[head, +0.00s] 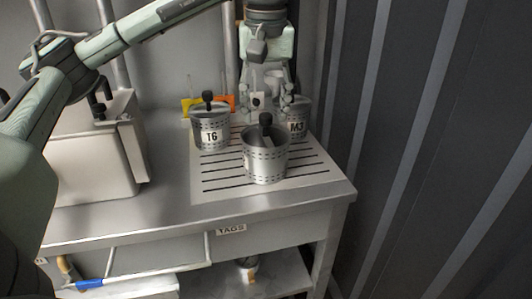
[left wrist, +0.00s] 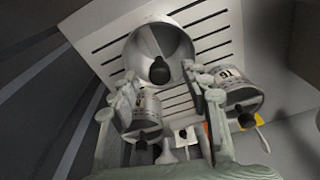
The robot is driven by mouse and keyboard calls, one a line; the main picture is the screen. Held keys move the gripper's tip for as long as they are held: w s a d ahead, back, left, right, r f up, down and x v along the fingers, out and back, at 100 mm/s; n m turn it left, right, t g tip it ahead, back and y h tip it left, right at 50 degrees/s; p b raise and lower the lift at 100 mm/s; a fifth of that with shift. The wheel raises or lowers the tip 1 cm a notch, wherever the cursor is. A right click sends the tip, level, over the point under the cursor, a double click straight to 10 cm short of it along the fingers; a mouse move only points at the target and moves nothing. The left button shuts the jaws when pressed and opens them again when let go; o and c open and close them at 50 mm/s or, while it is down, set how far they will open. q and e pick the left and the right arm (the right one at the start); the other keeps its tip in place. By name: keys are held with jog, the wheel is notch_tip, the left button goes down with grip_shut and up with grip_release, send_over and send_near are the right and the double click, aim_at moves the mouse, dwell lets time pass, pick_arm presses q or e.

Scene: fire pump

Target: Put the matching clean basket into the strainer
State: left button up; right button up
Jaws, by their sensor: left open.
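Three metal baskets with black knobs stand on a slotted drain panel (head: 315,178). The back left basket (head: 211,133) has a tag reading T6, the back right basket (head: 300,129) reads M3, and the front basket (head: 266,167) shows no readable tag. My left gripper (head: 265,108) is open and empty, pointing down above and behind the front basket. In the left wrist view its fingers (left wrist: 160,78) are apart, with the front basket (left wrist: 145,42) beyond them and the T6 basket (left wrist: 240,97) at the right. No strainer can be identified for certain. My right gripper is out of view.
A pale metal box (head: 85,165) stands at the left of the bench. Yellow (head: 188,104) and orange (head: 226,104) items lie behind the baskets. A ribbed dark wall (head: 430,130) closes the right side. A small container (head: 247,268) is on the lower shelf.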

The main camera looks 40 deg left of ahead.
pick_arm(q)
jog(key=shift+w+a+f, duration=0.1)
jog(key=shift+f, duration=1.05)
grip_shut()
